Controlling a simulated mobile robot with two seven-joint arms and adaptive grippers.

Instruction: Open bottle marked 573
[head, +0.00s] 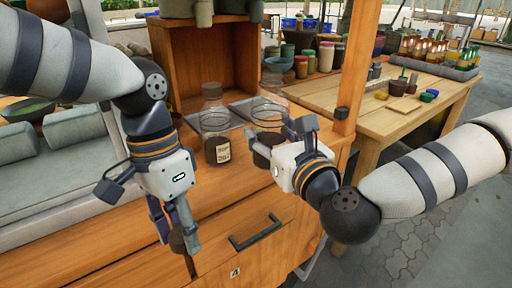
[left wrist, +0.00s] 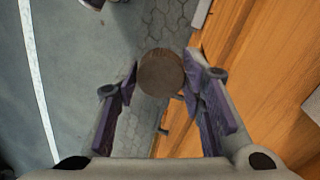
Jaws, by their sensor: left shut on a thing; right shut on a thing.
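A clear glass bottle (head: 270,106) with dark contents stands at the right of the wooden cabinet top, its lower part partly hidden by my right gripper (head: 284,139). That gripper is shut on this bottle from the front right. I cannot read 573 on it. A round brown stopper (head: 177,241) is between the fingertips of my left gripper (head: 182,240), in front of the cabinet drawers. The left wrist view shows the stopper (left wrist: 161,73) pinched between both fingers, clear of the cabinet. The bottle's neck shows no stopper.
A wooden box (head: 205,65) stands behind. A wooden table (head: 400,108) with jars and small pots is at the right. A drawer handle (head: 254,233) sticks out below.

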